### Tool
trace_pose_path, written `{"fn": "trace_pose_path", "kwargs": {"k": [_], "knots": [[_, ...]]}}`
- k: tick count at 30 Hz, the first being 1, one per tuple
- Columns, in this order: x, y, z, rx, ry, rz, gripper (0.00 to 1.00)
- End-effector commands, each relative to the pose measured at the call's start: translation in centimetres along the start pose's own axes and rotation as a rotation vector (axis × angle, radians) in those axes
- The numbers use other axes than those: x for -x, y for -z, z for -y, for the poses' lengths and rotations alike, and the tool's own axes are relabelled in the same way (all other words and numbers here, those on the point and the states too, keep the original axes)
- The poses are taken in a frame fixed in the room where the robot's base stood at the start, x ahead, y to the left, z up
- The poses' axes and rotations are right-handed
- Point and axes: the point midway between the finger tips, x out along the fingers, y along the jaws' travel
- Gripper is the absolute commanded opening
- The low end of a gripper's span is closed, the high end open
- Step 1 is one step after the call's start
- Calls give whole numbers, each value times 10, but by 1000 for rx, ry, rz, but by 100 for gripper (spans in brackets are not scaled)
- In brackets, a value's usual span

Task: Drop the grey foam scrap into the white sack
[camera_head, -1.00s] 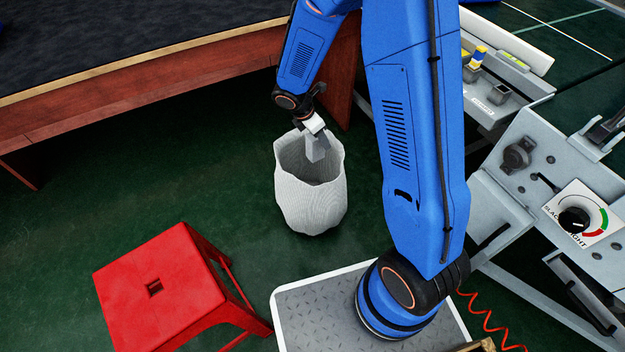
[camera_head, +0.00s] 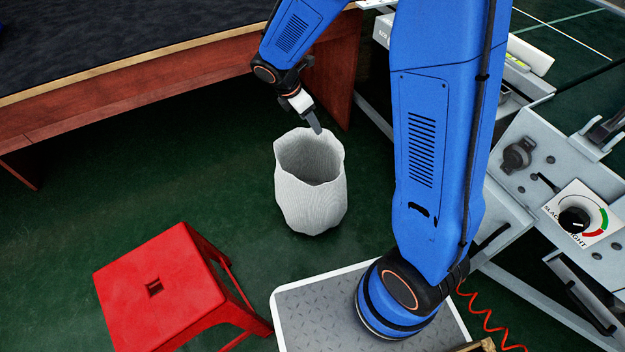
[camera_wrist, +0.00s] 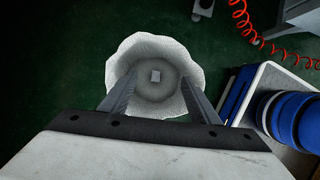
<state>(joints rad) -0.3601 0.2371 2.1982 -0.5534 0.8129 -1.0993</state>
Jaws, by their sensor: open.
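The white sack (camera_head: 312,200) stands upright and open on the green floor in the head view. In the wrist view its pale rim (camera_wrist: 190,62) shows below my gripper. A small light grey block, the foam scrap (camera_wrist: 155,76), lies inside on the sack's bottom in the wrist view. The sack's wall hides it in the head view.
A red stool (camera_head: 165,285) stands at the lower left. A dark-topped wooden table (camera_head: 150,95) is at the back. The conveyor's grey frame with a dial (camera_head: 578,222) is at the right. Open floor lies around the sack's left side.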

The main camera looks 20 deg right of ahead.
Motion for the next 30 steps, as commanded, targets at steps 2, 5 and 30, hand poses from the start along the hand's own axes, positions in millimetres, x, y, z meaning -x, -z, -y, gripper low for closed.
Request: {"fn": "trace_pose_path", "kwargs": {"k": [2, 5, 30], "knots": [[17, 0, 0, 1, -3, 0, 56], [35, 0, -1, -1, -4, -1, 56], [67, 0, 1, -3, 1, -1, 56]]}}
